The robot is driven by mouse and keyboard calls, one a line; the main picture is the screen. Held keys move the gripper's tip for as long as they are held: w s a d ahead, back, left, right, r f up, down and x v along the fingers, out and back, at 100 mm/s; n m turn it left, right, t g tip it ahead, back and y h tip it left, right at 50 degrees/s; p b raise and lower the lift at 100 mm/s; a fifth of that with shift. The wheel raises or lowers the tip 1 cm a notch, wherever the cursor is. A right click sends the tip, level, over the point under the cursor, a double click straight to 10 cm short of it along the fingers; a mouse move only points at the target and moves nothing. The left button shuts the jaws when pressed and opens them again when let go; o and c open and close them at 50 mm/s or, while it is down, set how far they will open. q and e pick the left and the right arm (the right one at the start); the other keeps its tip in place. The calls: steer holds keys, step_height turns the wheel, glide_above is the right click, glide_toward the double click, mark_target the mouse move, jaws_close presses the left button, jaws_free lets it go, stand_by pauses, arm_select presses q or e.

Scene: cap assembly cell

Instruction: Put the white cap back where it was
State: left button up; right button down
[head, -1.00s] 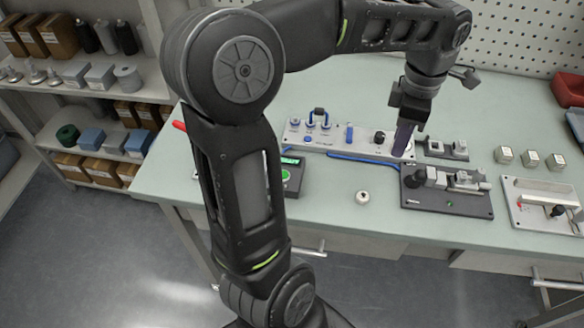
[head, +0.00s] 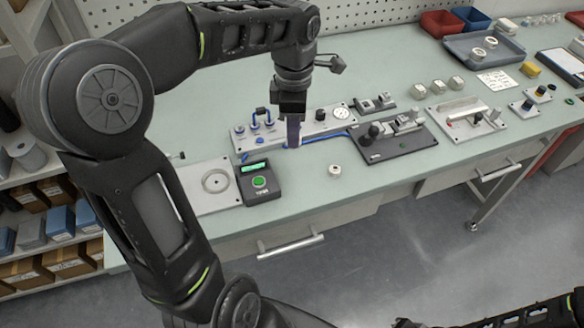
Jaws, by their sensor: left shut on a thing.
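My left gripper (head: 293,132) points straight down at the front edge of the long grey panel (head: 245,138), near its middle. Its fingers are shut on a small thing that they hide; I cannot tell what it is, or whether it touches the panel. A small white round piece (head: 335,171) with a darker middle, which looks like a white cap, sits on the green bench in front of the panel, apart from the gripper. A white disc (head: 341,113) shows at the panel's right end. Part of my right arm shows at the bottom right; its gripper is out of view.
A dark box with a green button (head: 260,183) and a plate with a ring (head: 216,182) stand left of the gripper. A dark fixture (head: 394,139) is on the right. Several small blocks and a grey tray (head: 484,48) lie farther right. The front bench strip is mostly clear.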

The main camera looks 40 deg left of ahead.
arm_select(q)
glide_above(294, 171)
step_height(294, 171, down, 6)
steer(key=shift+a+f, duration=0.1)
steer(key=shift+f+p, duration=0.45)
steer(key=shift+f, duration=1.35)
steer(key=shift+f, duration=0.2)
steer(key=o, duration=0.8)
steer(key=shift+r, duration=0.1)
steer(key=shift+o, duration=0.2)
steer(key=shift+r, duration=0.1)
step_height(294, 171, up, 12)
steer(key=shift+r+b, duration=0.1)
steer(key=shift+b, duration=0.2)
